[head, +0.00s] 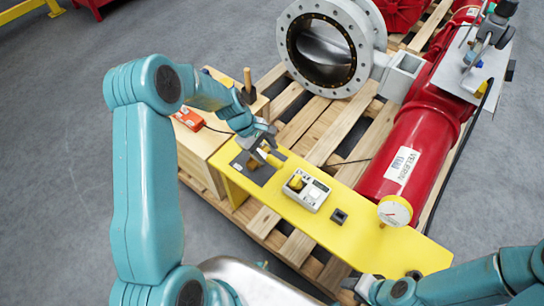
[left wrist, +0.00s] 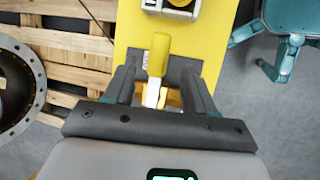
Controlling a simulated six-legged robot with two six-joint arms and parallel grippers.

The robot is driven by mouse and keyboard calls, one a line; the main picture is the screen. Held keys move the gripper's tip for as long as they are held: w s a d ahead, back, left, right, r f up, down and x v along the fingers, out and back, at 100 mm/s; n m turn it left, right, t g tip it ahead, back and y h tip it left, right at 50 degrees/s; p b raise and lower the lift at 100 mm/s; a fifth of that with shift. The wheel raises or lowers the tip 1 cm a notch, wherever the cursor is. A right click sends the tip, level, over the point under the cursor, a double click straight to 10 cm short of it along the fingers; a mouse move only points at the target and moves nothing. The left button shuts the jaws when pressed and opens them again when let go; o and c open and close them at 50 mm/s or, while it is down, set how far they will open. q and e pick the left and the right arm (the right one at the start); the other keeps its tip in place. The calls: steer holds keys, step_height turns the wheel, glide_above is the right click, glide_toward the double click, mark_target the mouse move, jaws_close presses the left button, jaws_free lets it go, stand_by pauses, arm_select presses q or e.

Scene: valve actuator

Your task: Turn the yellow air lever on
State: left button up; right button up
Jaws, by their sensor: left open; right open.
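The yellow lever (left wrist: 158,54) has a yellow grip on a pale metal shank. In the left wrist view it stands between the two fingers of my left gripper (left wrist: 161,76), with a gap on each side. In the head view the lever (head: 272,159) shows at the tip of my left gripper (head: 262,150), over a dark plate on the yellow panel (head: 265,189). The left gripper is open around the lever; its fingers partly hide the lever's base. My right gripper (head: 358,285) is at the bottom of the head view, open and away from the lever.
A grey box with a yellow knob (head: 307,190) and a small black block (head: 339,216) sit on the panel. A round gauge (head: 394,211) stands by the red cylinder (head: 415,145). A wooden box (head: 205,145) with an orange device (head: 188,119) lies left.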

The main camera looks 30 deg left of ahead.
mark_target(273, 160)
arm_select(q)
steer(key=x, duration=0.4)
steer(key=shift+d+f, duration=0.25)
steer(key=shift+f, duration=0.05)
steer(key=shift+w+f, duration=0.1)
steer(key=shift+f, duration=0.05)
jaws_close()
